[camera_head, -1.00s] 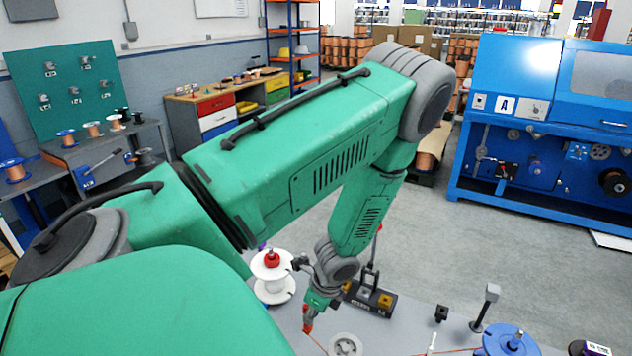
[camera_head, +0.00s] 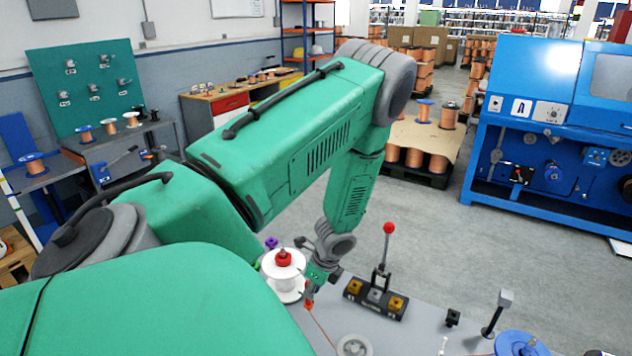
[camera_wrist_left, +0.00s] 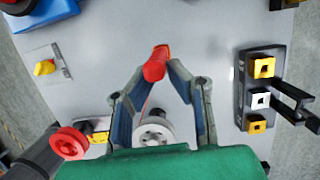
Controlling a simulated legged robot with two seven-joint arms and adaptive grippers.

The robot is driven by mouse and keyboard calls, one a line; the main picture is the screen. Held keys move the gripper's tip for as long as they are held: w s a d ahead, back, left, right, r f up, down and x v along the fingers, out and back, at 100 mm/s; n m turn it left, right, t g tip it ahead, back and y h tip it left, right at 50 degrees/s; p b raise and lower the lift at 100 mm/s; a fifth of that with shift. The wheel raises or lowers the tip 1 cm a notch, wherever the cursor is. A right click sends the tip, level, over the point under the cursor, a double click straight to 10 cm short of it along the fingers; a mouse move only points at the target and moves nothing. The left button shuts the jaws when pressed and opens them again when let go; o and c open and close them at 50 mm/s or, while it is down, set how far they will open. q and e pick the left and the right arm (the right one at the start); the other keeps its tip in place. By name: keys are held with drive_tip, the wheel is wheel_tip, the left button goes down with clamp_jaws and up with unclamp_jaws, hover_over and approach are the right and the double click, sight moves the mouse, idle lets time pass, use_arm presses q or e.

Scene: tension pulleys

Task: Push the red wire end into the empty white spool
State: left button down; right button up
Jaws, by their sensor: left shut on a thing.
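The white spool (camera_head: 268,271) stands upright at the left of the grey table, with a red knob (camera_head: 284,257) on top. My left gripper (camera_head: 309,298) is low over the table, just right of the spool and apart from it. In the left wrist view its fingers are closed around the red wire end (camera_wrist_left: 155,66), which sticks out past the fingertips. The thin red wire (camera_head: 322,327) runs from the gripper toward the lower right. I cannot make out the white spool in the wrist view. My right gripper is not in view.
A black clamp block with yellow inserts (camera_head: 354,287) and a red-ball lever (camera_head: 388,229) stands right of the gripper. A grey pulley (camera_head: 354,346) lies nearer. A post (camera_head: 498,312) and a blue spool (camera_head: 520,344) are farther right. A red disc (camera_wrist_left: 69,143) shows in the wrist view.

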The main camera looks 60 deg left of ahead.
use_arm(q)
drive_tip(key=a, duration=0.5)
drive_tip(key=shift+w+a, duration=0.1)
drive_tip(key=shift+w, duration=0.3)
drive_tip(key=shift+r, duration=0.1)
wheel_tip(320, 180, up, 8)
idle(0.8)
drive_tip(key=shift+w, duration=0.1)
drive_tip(key=shift+w+a, duration=0.25)
drive_tip(key=shift+a, duration=1.05)
drive_tip(key=shift+w+a, duration=0.2)
drive_tip(key=shift+a, duration=1.05)
drive_tip(key=shift+d, duration=0.1)
drive_tip(key=shift+d+f+b, duration=0.15)
drive_tip(key=shift+f+b, duration=0.25)
drive_tip(key=shift+f, duration=0.35)
